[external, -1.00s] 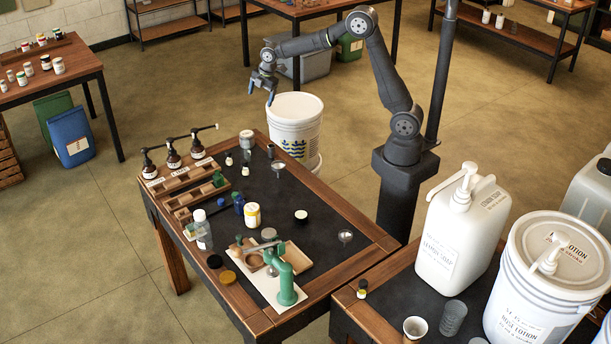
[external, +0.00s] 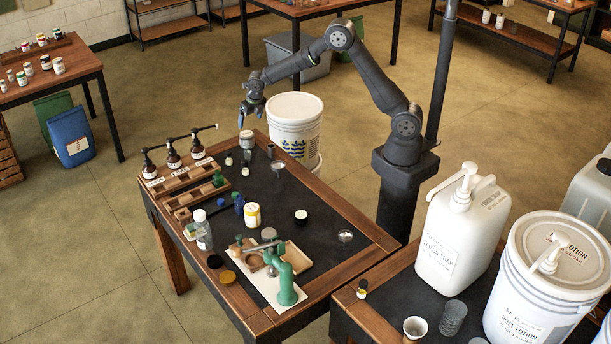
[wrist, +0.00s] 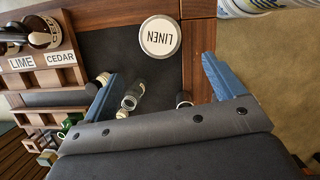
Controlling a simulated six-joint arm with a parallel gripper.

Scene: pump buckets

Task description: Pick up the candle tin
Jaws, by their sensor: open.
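The candle tin (external: 247,141) stands upright near the far edge of the dark-topped bench, a grey tin with a pale top. The tin lies just beyond the fingertips and is not touched.
Small bottles (wrist: 132,95) stand close to the tin. A large white bucket (external: 294,124) stands right of the tin, beyond the bench edge.

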